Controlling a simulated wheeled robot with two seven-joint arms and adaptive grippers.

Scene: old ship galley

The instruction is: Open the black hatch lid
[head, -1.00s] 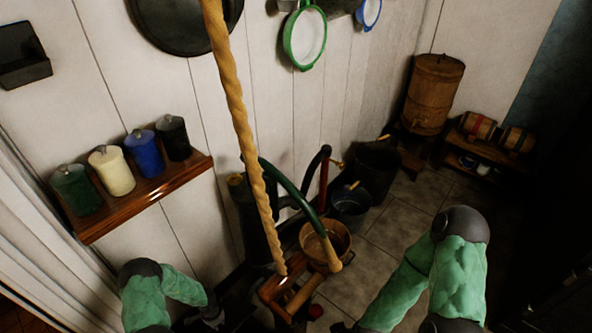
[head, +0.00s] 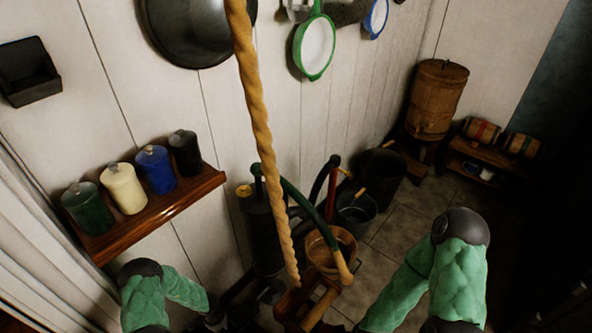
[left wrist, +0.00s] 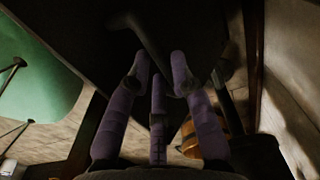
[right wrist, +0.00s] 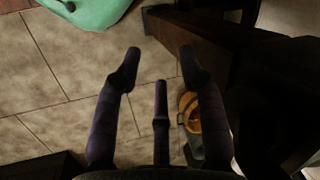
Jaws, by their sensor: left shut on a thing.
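In the left wrist view a large dark panel (left wrist: 75,30), seemingly the black hatch lid, fills the top. A dark bar (left wrist: 150,42) runs across it, seemingly its handle. My left gripper (left wrist: 160,63) has its purple fingertips on either side of this bar and is shut on it. How far the lid stands open cannot be told. In the right wrist view my right gripper (right wrist: 160,60) is open and empty above the floor tiles. In the head view both arms reach down out of the bottom edge, and the lid cannot be made out.
A thick rope (head: 258,130) hangs in front of me. A shelf (head: 165,217) with several canisters is on the left wall. A dark pump cylinder (head: 262,235), a wooden bucket (head: 345,240) and dark tubs (head: 380,172) stand ahead. Tiled floor (head: 400,230) is clear right of the buckets.

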